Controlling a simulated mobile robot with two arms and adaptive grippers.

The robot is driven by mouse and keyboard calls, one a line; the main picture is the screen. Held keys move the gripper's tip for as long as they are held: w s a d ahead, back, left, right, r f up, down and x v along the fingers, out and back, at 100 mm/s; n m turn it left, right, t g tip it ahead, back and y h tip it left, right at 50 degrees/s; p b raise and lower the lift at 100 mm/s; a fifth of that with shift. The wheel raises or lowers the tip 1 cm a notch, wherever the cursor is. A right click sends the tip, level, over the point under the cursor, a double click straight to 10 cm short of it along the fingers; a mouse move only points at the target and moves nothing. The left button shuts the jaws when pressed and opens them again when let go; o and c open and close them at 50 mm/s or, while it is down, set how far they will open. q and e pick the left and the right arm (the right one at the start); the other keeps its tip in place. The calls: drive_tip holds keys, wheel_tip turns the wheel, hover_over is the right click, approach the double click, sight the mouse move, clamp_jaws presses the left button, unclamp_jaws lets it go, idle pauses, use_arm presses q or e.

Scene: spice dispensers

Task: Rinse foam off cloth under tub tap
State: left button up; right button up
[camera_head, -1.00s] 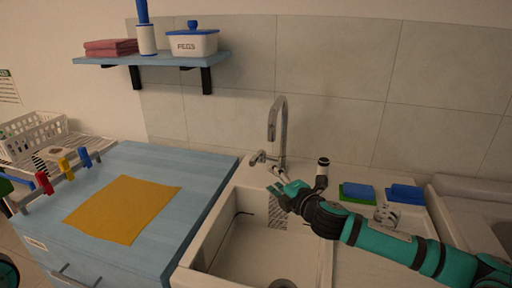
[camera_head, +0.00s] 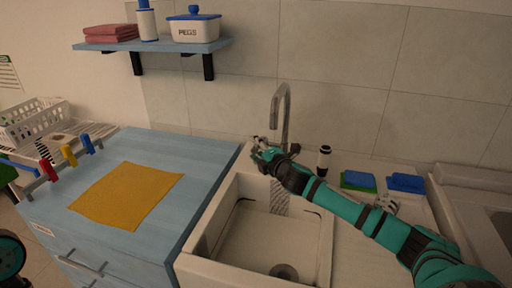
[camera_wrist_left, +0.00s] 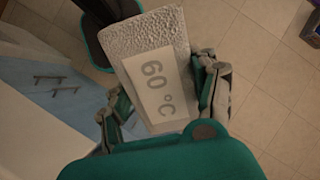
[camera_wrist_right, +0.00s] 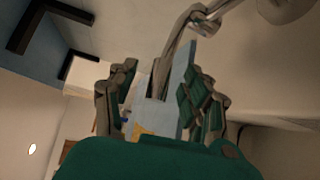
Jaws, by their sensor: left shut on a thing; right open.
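The cloth (camera_wrist_left: 158,82) is a pale, bumpy slab with a "60 °C" label, seen in the left wrist view. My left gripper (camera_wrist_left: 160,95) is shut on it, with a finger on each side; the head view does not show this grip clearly. The chrome tub tap (camera_head: 287,110) arches over the back of the white tub (camera_head: 192,262). My right gripper (camera_head: 260,150) is open at the tap's handle (camera_head: 256,140), left of the spout. The right wrist view shows the open fingers (camera_wrist_right: 160,88) close to the tap; I cannot tell whether they touch it.
A yellow cloth (camera_head: 127,194) lies flat on the blue counter (camera_head: 205,165). Coloured pegs (camera_head: 68,155) and a white rack (camera_head: 35,125) stand left. A dark-capped bottle (camera_head: 323,160) and sponges (camera_head: 358,180) stand right of the tap. A shelf (camera_head: 150,46) hangs above.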

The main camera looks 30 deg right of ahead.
drive_tip(key=shift+w+f, duration=0.1)
drive_tip(key=shift+w, duration=0.25)
drive_tip(key=shift+c, duration=0.3)
clamp_jaws()
